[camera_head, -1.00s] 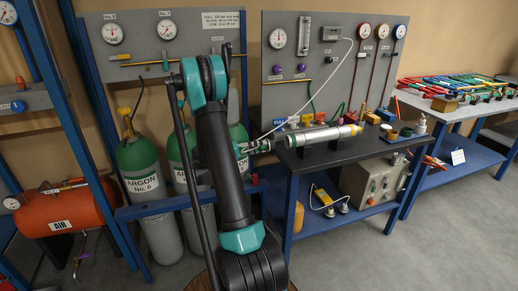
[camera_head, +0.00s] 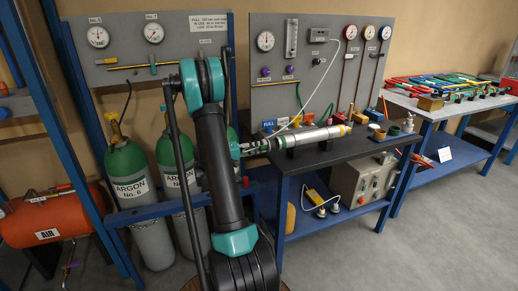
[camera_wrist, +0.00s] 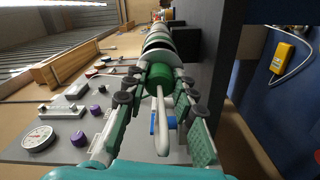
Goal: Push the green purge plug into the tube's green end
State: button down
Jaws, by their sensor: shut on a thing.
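The silver tube (camera_head: 312,136) lies level on dark supports on the black bench top, its near end towards my gripper. My gripper (camera_head: 266,145) is at that end, in line with the tube. In the wrist view my gripper (camera_wrist: 160,92) is shut on the green purge plug (camera_wrist: 160,75), with a finger on each side. A pale looped line and a small blue part hang from the plug towards the camera. The tube (camera_wrist: 158,42) runs straight on behind the plug. The plug hides the tube's mouth, so I cannot tell how deep it sits.
A grey gauge panel (camera_head: 342,80) with a white hose stands behind the bench. Small blocks and cups (camera_head: 378,131) stand past the tube's far end. Green argon cylinders (camera_head: 127,172) stand left. A yellow device (camera_wrist: 287,53) is on the blue shelf below.

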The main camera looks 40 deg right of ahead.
aim_at(269, 146)
jog(key=shift+s+d, duration=0.1)
jog(key=shift+d, duration=0.3)
jog(key=shift+x, duration=0.8)
jog(key=shift+x, duration=0.75)
dwell(0.5)
jog(key=c, duration=1.2)
grip_release()
jog(key=shift+d, duration=0.1)
jog(key=shift+o, duration=0.2)
jog(key=v, duration=1.2)
